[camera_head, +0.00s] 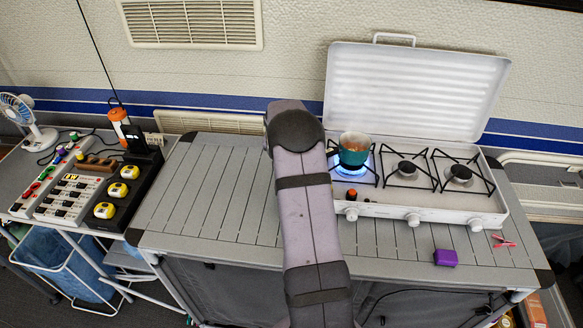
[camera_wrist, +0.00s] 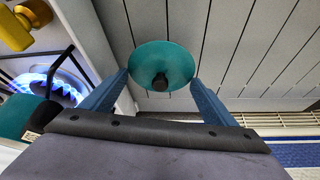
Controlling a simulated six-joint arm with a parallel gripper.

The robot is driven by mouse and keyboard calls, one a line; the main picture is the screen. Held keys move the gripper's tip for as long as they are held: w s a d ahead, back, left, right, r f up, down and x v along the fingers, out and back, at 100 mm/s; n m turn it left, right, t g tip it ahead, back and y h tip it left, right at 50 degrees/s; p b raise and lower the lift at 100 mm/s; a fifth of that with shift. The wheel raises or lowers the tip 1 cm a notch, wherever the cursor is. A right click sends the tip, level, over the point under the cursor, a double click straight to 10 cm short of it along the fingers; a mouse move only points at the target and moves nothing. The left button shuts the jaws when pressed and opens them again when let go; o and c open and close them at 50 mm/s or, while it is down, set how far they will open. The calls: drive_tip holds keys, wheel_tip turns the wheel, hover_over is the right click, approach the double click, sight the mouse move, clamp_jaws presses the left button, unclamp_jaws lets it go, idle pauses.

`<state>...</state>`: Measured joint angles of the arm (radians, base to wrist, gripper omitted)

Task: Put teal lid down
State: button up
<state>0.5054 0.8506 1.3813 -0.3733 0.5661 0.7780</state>
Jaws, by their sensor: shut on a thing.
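The teal lid (camera_wrist: 168,55), round with a black knob (camera_wrist: 160,82), is in the wrist view over the grey slatted tabletop. My gripper (camera_wrist: 160,80) has a blue finger on each side of the lid and is shut on it. Whether the lid touches the tabletop cannot be told. In the head view my arm hides the lid and the gripper. The teal pot (camera_head: 354,157) stands uncovered on the left burner with orange-brown contents. Part of the pot (camera_wrist: 14,116) also shows at the left of the wrist view.
A blue flame (camera_head: 349,171) burns under the pot. The white stove (camera_head: 440,206) has two other, empty burners. The slatted tabletop (camera_head: 215,190) is bare left of my arm. A purple block (camera_head: 445,258) and a pink clip (camera_head: 503,241) lie in front of the stove.

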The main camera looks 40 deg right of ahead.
drive_tip(key=shift+f+p, duration=0.3)
drive_tip(key=shift+f, duration=1.2)
drive_tip(key=shift+f, duration=0.2)
drive_tip(key=o, duration=0.7)
drive_tip(key=shift+o, duration=0.2)
drive_tip(key=shift+r, duration=0.1)
drive_tip(key=shift+r, duration=0.15)
drive_tip(key=b+v, duration=0.2)
drive_tip(key=v, duration=1)
drive_tip(key=shift+b, duration=0.4)
